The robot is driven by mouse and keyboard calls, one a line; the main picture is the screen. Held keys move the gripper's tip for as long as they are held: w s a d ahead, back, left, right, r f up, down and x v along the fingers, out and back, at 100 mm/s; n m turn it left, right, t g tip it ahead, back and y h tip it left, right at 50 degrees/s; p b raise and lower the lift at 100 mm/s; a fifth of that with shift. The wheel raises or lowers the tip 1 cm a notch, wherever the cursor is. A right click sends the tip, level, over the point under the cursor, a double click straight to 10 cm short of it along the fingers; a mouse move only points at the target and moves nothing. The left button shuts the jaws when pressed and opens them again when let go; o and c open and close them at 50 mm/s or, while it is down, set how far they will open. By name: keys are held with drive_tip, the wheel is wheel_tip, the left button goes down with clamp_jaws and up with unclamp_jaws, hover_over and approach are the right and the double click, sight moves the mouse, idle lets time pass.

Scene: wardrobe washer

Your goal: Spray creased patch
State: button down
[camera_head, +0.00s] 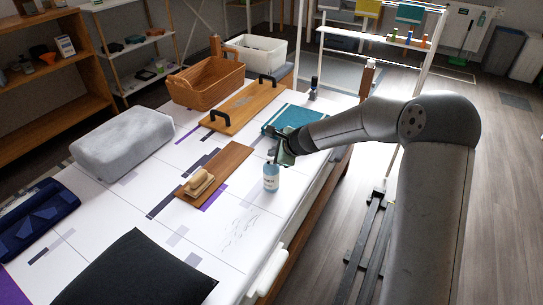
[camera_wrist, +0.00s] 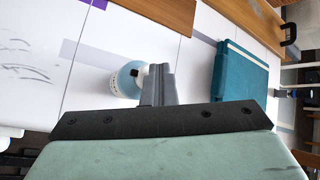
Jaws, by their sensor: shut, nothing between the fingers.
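A clear-blue spray bottle (camera_head: 271,179) with a white label stands upright on the white table. In the wrist view the bottle (camera_wrist: 122,84) is seen from above, beside my fingertips. A creased patch of thin grey wrinkle lines (camera_head: 240,232) lies in front of the bottle on the white surface; it also shows at the left of the wrist view (camera_wrist: 22,60). My gripper (camera_head: 278,156) is shut and empty, at the bottle's top. Its fingers (camera_wrist: 160,80) overlap the bottle's edge in the wrist view; I cannot tell whether they touch it.
A teal book or box (camera_head: 292,119) lies behind the gripper. A wooden board (camera_head: 216,172) with a brush (camera_head: 198,183) lies left of the bottle. A handled board (camera_head: 244,104), wicker basket (camera_head: 206,82), grey block (camera_head: 122,142) and black cushion (camera_head: 136,272) occupy the table.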

drive_tip(key=shift+r, duration=0.35)
wheel_tip(320, 180, up, 6)
drive_tip(key=p, duration=0.5)
drive_tip(key=shift+p, duration=0.3)
idle(0.5)
drive_tip(key=s+d+r+n+g+h+p, duration=0.1)
drive_tip(key=s+d+r+n+g+p, duration=0.15)
drive_tip(key=s+r+n+p, duration=0.4)
drive_tip(key=s+d+r+n+g+h+p, duration=0.1)
drive_tip(key=s+d+r+n+h+p, duration=0.2)
drive_tip(key=s+r, duration=0.65)
drive_tip(key=s+d+r+n+g+p, duration=0.1)
drive_tip(key=s+d+r+n+p, duration=0.1)
drive_tip(key=s, duration=0.6)
drive_tip(key=s+d+r+n+h+p, duration=0.1)
drive_tip(key=s+d+r+n+p, duration=0.1)
drive_tip(key=s+d+n, duration=0.2)
drive_tip(key=s+d+r+n+g+h+p, duration=0.1)
drive_tip(key=s+d, duration=0.4)
drive_tip(key=s, duration=0.7)
drive_tip(key=shift+s+d+r+n+g+p, duration=0.25)
drive_tip(key=shift+d+r+n+g+p, duration=0.25)
drive_tip(key=shift+n, duration=0.45)
